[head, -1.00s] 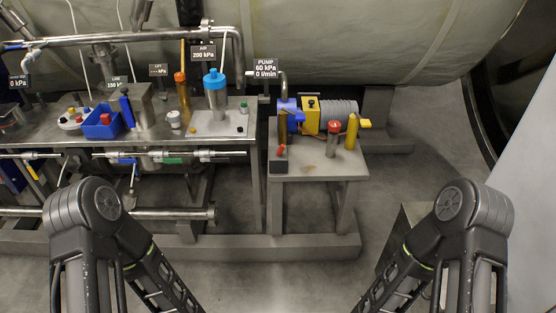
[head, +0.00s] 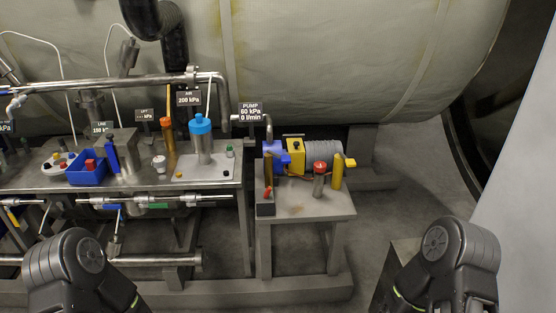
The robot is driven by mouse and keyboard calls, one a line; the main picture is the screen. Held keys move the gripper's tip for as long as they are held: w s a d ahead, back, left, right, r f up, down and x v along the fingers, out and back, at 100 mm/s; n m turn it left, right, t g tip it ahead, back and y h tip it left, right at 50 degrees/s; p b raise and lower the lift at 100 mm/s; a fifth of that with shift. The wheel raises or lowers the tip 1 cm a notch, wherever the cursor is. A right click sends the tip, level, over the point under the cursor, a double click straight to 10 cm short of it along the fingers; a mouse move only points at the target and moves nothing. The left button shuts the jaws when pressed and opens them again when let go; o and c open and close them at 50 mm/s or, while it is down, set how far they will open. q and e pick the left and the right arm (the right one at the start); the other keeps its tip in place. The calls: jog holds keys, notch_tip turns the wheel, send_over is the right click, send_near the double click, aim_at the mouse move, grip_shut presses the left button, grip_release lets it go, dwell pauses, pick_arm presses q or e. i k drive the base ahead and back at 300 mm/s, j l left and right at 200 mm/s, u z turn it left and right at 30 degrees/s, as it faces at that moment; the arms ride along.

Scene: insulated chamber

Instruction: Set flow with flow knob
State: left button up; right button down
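No part is labelled as the flow knob, so I cannot tell for sure which one it is. The pump sign (head: 250,112) reads 60 kPa and 0 l/min. Below it the pump unit (head: 296,159), with blue, yellow and ribbed grey parts, sits on a small grey table (head: 295,208). A red-topped grey post (head: 319,180) stands at the front of this table. A small red lever on a dark box (head: 265,205) is at its left corner. Only upper parts of my two arms show, at the lower left and lower right. Both grippers are out of view.
A long metal bench (head: 215,184) at left holds a blue-capped cylinder (head: 201,140), a blue bin (head: 86,172) and a white knob (head: 159,164). Pipes (head: 150,260) run below it. A large padded tank (head: 340,60) fills the back.

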aim_at(320, 166)
jog(key=z, duration=0.4)
jog(key=i+j+z, duration=0.15)
jog(key=z, duration=0.7)
jog(key=j+z, duration=0.15)
jog(key=z, duration=0.3)
jog(key=i+j+z, duration=0.15)
jog(key=j+z, duration=0.2)
jog(key=j, duration=0.45)
jog(key=j+z, duration=0.35)
jog(key=j, duration=0.4)
